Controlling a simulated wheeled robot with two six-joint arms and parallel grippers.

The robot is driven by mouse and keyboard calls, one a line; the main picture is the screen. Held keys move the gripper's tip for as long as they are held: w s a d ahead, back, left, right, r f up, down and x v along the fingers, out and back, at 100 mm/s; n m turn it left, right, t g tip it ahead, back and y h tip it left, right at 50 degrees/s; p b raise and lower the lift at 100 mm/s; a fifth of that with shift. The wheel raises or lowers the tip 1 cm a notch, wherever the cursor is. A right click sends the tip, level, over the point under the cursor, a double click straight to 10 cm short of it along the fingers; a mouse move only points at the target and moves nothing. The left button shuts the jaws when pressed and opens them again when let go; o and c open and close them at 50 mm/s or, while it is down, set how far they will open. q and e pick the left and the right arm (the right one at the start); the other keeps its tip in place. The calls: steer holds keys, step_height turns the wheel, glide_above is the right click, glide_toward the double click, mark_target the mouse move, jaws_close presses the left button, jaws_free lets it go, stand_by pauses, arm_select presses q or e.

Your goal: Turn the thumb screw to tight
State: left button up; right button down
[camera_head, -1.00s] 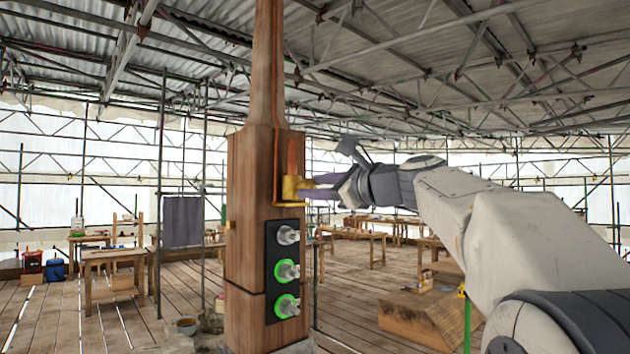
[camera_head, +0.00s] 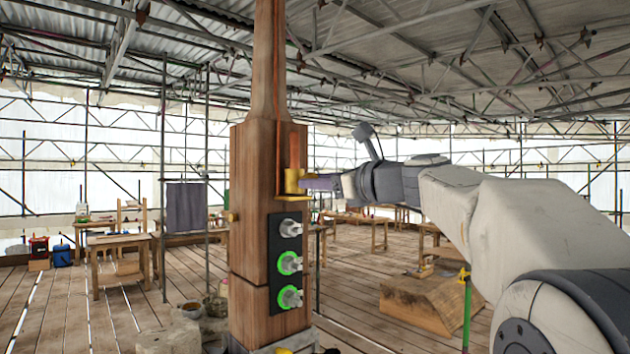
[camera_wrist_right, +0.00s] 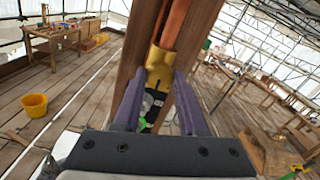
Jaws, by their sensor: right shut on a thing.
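A brass clamp (camera_head: 291,183) with its thumb screw (camera_head: 307,177) sits at the foot of a copper strip (camera_head: 294,145) on the wooden spire post (camera_head: 250,180). My right gripper (camera_head: 313,182) reaches in from the right and is shut on the thumb screw. In the right wrist view the purple fingers (camera_wrist_right: 160,80) close on both sides of the brass part (camera_wrist_right: 158,62); the screw itself is mostly hidden between them. My left gripper is in neither view.
Below the clamp, a black panel (camera_head: 279,245) carries several grey connectors, the lower ones ringed in green. A small brass knob (camera_head: 232,215) sticks out of the post's left side. Workbenches (camera_head: 120,255) stand back on the plank floor.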

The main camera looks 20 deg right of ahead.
steer(key=shift+f, duration=0.2)
steer(key=shift+c, duration=2.3)
jaws_free()
steer(key=shift+r, duration=0.1)
steer(key=b+v, duration=0.4)
steer(key=v, duration=0.6)
steer(key=shift+s, duration=0.25)
steer(key=shift+d, duration=0.1)
